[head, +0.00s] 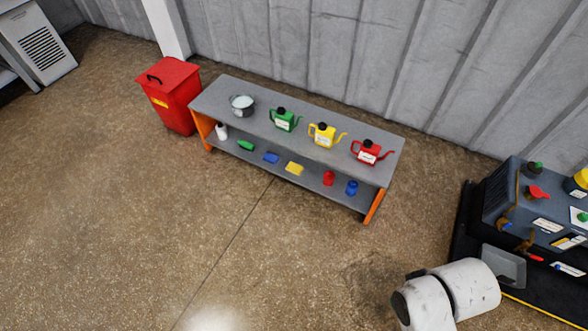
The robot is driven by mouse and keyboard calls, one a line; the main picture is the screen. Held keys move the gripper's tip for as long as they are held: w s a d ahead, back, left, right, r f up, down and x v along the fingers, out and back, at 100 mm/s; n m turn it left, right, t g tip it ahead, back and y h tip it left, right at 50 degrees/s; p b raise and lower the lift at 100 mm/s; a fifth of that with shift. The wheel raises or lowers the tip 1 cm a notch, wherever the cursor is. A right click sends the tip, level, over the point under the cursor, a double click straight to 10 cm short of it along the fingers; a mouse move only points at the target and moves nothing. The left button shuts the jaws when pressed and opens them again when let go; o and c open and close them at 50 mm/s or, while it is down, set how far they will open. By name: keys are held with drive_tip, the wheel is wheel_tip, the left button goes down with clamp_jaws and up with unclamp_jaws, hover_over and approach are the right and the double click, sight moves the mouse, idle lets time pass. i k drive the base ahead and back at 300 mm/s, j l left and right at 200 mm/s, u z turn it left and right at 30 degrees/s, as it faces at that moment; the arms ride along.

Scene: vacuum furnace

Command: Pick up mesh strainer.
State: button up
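I cannot make out a mesh strainer for certain. The closest match in the head view is a dark round vessel (241,105) with a pale inside, at the left end of the top of a grey bench (318,155). It is too small to tell whether it is mesh or a solid pot. My gripper is not in view. Only white links of my arm show at the lower right, well away from the bench.
Green (284,121), yellow (323,134) and red (369,152) cans stand on the bench top. Several small items lie on its lower shelf. A red bin (170,95) stands left of the bench. A cluttered dark cart (497,190) is at right. Floor before the bench is clear.

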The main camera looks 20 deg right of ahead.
sight(535, 168)
drive_tip(key=z, duration=1.7)
drive_tip(key=u, duration=1.9)
drive_tip(key=z, duration=1.9)
drive_tip(key=i, duration=0.15)
